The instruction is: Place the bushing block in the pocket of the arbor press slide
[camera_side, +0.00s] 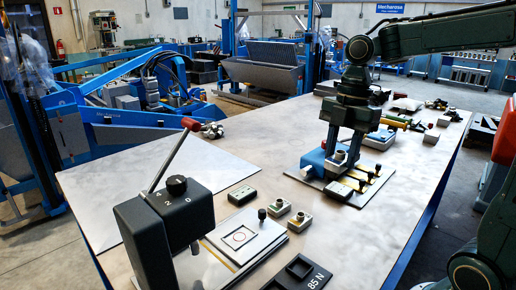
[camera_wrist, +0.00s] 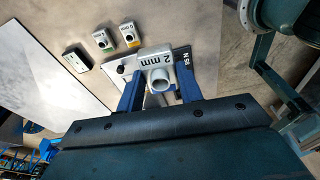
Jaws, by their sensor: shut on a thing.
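My gripper (camera_side: 338,163) is at the back right of the table in the side view, low over a grey plate. In the wrist view its two blue fingers (camera_wrist: 160,88) are shut on a grey bushing block (camera_wrist: 167,60) marked "2 mm", with a round hollow bushing. In the side view the block (camera_side: 340,155) is partly hidden by the fingers; whether it touches the plate I cannot tell. The arbor press (camera_side: 160,235), dark with a red-tipped lever and a dial, stands front left.
Two small blocks (camera_side: 278,206) (camera_side: 300,221) and a dark flat block (camera_side: 242,195) lie between slide and gripper. A black tray (camera_side: 297,273) marked "85 N" is at the front. Other parts crowd the back right.

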